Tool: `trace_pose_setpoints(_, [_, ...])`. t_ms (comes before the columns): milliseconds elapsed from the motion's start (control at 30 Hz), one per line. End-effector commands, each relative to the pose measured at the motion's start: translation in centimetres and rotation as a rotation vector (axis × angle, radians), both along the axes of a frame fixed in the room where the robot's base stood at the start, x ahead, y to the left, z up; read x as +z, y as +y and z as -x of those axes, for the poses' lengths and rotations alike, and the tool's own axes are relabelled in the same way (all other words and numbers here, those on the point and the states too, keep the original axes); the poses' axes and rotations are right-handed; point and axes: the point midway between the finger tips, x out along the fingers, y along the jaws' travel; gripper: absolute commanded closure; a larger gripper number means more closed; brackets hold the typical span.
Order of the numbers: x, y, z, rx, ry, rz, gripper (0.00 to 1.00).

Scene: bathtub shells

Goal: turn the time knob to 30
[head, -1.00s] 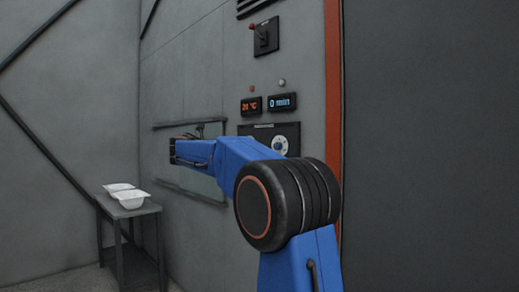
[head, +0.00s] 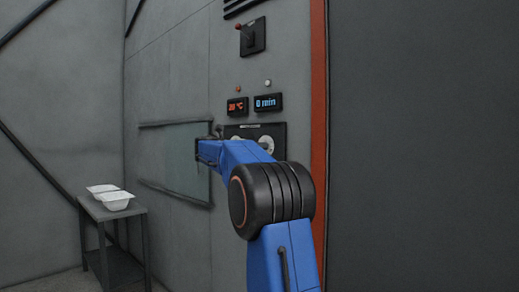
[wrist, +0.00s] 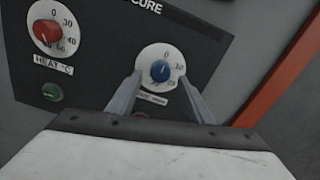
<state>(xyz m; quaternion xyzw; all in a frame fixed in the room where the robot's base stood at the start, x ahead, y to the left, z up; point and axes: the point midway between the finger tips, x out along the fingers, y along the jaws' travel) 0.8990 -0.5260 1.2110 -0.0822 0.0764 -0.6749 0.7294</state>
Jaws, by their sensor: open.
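The time knob (wrist: 160,71) is a blue knob on a white dial, with a label below it partly hidden by my gripper. Marks such as 0, 10 and 20 show around it. My gripper (wrist: 164,82) is open in the wrist view, its two fingers apart at the lower left and lower right of the dial, with nothing between them that I can see gripped. In the head view, the white time dial (head: 266,143) shows at the panel, just above my blue arm. The time display (head: 267,102) reads 0 min.
A red heat knob (wrist: 46,31) sits left of the time dial, with a green button (wrist: 52,92) below it. A temperature display (head: 237,106), a lever switch (head: 251,37) and an orange strip (head: 319,120) are nearby. White shells (head: 116,201) rest on a side table (head: 112,215).

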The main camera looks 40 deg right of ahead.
Motion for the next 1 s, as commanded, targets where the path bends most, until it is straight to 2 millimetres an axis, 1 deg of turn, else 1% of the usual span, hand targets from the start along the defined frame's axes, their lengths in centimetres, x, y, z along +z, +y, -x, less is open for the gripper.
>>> trace_pose_setpoints(33, [0.0,-0.7,0.0,-0.001,0.0,0.0,0.54])
trace_pose_setpoints(100, [0.0,-1.4,-0.1,0.0,-0.001,0.0,0.54])
trace_pose_setpoints(200, [0.0,-2.1,-0.2,-0.001,0.0,0.0,0.54])
trace_pose_setpoints(333, [0.0,-2.5,-0.2,0.001,0.0,0.0,0.54])
trace_pose_setpoints(567, [0.0,-2.5,-0.2,0.001,-0.001,0.001,0.54])
trace_pose_setpoints(600, [0.0,-2.5,-0.2,0.001,-0.001,0.0,0.59])
trace_pose_setpoints(667, [0.0,-2.5,-0.2,0.001,-0.001,0.0,0.73])
trace_pose_setpoints(700, [0.0,-2.5,-0.2,0.001,-0.001,0.001,0.83])
trace_pose_setpoints(767, [0.0,-2.5,-0.2,0.001,-0.001,0.001,0.95])
trace_pose_setpoints(1000, [0.0,-2.5,-0.2,0.001,-0.012,0.0,0.95])
